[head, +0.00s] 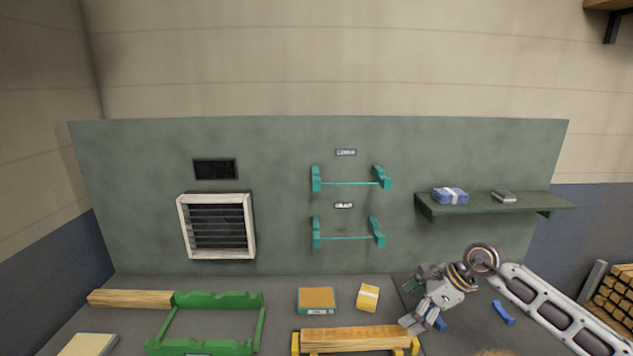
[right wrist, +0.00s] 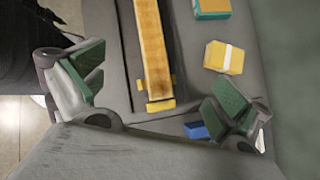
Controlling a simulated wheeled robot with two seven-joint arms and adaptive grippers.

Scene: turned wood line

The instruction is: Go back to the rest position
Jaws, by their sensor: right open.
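My right gripper (head: 414,298) is over the right part of the bench, with its arm coming in from the right. Its fingers are spread apart with nothing between them. In the right wrist view, the gripper (right wrist: 160,92) also shows open, its green pads wide apart above the bench. A square wood piece (head: 345,334) lies in the yellow cradle (head: 297,343), left of the gripper and apart from it. The wood piece also shows in the right wrist view (right wrist: 152,50). My left gripper is not in view.
A green cradle (head: 206,346) stands empty at left, near another wood piece (head: 130,298). An orange-topped box (head: 317,298) and a yellow box (head: 368,296) stand behind. Blue pieces (head: 503,312) lie near my right arm. A green shelf (head: 480,208) and teal brackets (head: 316,180) project from the panel.

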